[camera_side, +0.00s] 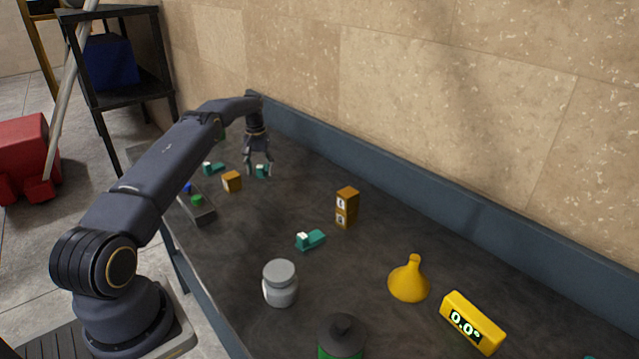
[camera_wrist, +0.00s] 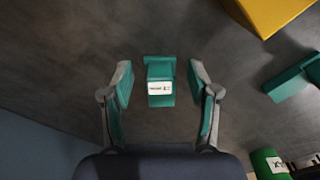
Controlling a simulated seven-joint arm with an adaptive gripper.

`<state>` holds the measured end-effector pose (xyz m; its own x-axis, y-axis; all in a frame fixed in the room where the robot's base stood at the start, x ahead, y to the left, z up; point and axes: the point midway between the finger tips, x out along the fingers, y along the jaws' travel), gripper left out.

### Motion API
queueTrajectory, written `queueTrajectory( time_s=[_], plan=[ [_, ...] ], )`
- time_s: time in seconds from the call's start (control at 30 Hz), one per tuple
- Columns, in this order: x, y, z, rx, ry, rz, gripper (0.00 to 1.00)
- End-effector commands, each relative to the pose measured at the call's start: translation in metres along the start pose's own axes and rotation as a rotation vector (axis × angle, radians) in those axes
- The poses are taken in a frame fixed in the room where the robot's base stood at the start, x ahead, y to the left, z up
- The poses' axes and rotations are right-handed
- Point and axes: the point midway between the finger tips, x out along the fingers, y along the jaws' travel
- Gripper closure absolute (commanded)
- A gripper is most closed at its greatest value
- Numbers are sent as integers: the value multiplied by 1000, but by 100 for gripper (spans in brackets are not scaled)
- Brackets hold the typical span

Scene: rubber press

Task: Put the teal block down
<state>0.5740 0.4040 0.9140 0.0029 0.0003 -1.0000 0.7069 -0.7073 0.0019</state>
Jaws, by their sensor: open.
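A teal block (camera_wrist: 160,70) with a white label lies on the dark bench top, between the spread fingers of my gripper (camera_wrist: 160,88) in the wrist view. Dark gaps show between the block and each finger, so the fingers do not touch it. In the side view my gripper (camera_side: 257,168) points down near the bench's far end, with the teal block (camera_side: 262,171) low between its fingers. A second teal block (camera_side: 213,168) lies left of it, and a third teal block (camera_side: 310,240) with a white top part lies mid-bench.
An orange cube (camera_side: 232,181) stands near my gripper, beside a dark tray (camera_side: 203,213) with blue and green pieces. The bench's raised back edge runs along the wall.

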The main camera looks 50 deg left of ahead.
Motion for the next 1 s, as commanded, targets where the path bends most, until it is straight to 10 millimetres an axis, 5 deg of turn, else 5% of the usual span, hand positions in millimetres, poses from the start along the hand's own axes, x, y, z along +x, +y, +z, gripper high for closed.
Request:
queueTrajectory(
  time_s=[0.27,0.77,0.87,1.0],
  plan=[
    [-5,0,0,0,1,0,40],
    [-82,4,0,7,6,1,40],
    [-111,23,5,39,28,4,40],
    [-181,71,34,132,87,14,40]
  ],
)
